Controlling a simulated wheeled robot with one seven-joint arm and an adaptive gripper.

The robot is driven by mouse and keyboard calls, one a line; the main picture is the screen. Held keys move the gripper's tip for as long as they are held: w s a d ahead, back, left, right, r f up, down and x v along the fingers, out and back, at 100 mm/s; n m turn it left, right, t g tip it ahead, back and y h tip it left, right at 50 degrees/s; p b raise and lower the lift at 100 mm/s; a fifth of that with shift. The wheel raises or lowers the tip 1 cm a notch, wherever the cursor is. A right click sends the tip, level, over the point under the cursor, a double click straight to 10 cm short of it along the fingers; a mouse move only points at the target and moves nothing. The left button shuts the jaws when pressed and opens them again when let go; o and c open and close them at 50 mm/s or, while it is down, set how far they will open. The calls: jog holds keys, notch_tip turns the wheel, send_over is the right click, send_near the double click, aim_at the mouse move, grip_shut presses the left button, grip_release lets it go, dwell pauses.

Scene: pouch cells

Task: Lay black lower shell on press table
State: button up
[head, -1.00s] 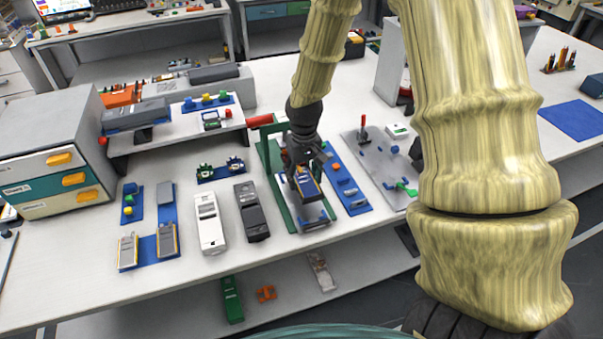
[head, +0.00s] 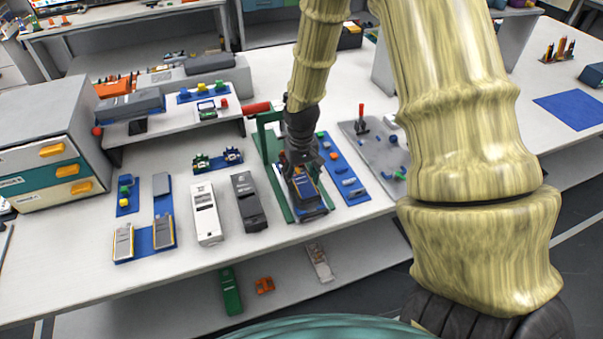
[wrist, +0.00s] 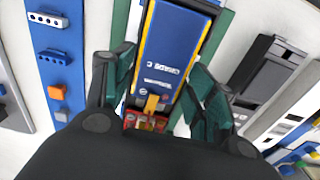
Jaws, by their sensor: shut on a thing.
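A blue block (wrist: 175,45) with yellow edges, marked GRADE C, lies between the fingers of my gripper (wrist: 163,72) in the wrist view. A red end with small connectors shows at its near end. In the head view my gripper (head: 302,168) is shut on this block (head: 308,188), low over the press table with green rails (head: 278,185). I cannot tell whether the block touches the table or whether a shell lies under it. A black shell (head: 249,200) lies on the bench left of the press. It shows in the wrist view too (wrist: 262,68).
A white shell (head: 205,212) lies left of the black one. A blue strip (head: 347,180) with small parts is close on the press's right. A red handle (head: 256,108) stands behind the press.

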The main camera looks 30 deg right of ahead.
jog(key=shift+f, duration=0.55)
jog(key=shift+p, duration=0.7)
dwell(1.6)
jog(key=shift+f+b, duration=0.45)
jog(key=shift+f, duration=0.6)
dwell(0.4)
jog(key=o, duration=1.1)
jog(key=shift+r, duration=0.1)
jog(key=shift+r, duration=5.95)
